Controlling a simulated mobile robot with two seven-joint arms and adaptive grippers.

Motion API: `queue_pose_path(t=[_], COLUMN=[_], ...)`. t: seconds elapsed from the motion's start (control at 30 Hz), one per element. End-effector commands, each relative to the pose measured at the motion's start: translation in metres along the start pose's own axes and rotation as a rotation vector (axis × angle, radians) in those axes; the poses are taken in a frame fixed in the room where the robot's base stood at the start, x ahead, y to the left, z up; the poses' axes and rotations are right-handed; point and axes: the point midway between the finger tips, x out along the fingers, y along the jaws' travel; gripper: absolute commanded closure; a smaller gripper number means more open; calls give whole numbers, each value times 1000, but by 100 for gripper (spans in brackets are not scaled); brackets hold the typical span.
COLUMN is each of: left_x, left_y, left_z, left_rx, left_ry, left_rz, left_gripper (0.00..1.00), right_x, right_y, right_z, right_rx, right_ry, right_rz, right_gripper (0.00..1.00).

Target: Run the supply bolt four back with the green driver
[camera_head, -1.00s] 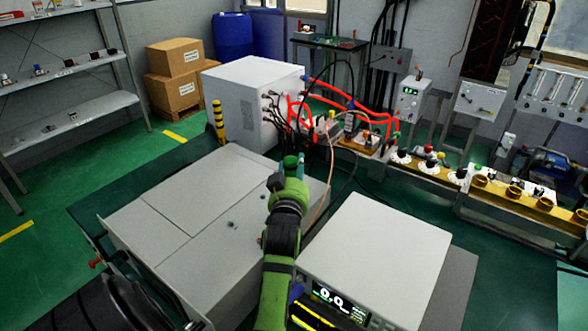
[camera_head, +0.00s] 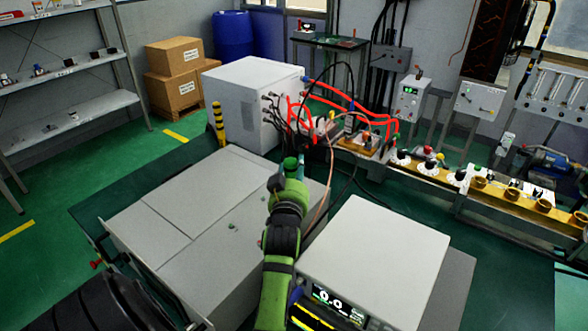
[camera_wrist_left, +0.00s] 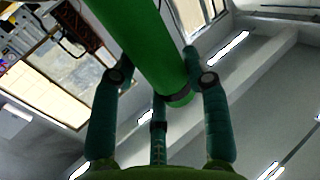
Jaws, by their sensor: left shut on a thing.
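My left gripper (camera_head: 290,178) is shut on the green driver (camera_head: 290,163), above the back right edge of the large grey cabinet (camera_head: 165,215). In the left wrist view the driver (camera_wrist_left: 148,45) is a thick green cylinder with a dark band near its lower end. The teal fingers of my left gripper (camera_wrist_left: 158,95) stand around it. The driver's tip is not clear. Small green fittings (camera_head: 232,226) sit on the cabinet's top, but I cannot tell which part is supply bolt four. My right gripper is not in view.
A white box (camera_head: 250,95) with red hoses (camera_head: 350,104) and black cables stands behind the gripper. A white instrument (camera_head: 375,250) with a lit display is close on the right. A yellow rail (camera_head: 460,185) with several fittings runs along the right.

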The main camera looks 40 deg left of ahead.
Motion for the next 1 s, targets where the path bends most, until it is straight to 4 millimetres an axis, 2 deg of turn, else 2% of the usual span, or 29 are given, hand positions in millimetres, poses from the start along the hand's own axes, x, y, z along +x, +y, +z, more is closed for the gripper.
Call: queue_pose_path(t=[0.03, 0.3, 1.0], left_x=[0, 0, 0], left_y=[0, 0, 0], left_z=[-7, -29, -78], left_rx=[0, 0, -1], left_ry=[-2, 8, 14], left_rz=[0, 0, 0], left_gripper=[93, 93, 93], right_x=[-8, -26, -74], right_y=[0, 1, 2], right_z=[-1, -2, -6], right_rx=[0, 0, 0], right_ry=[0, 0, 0], right_rz=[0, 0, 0], right_gripper=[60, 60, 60])
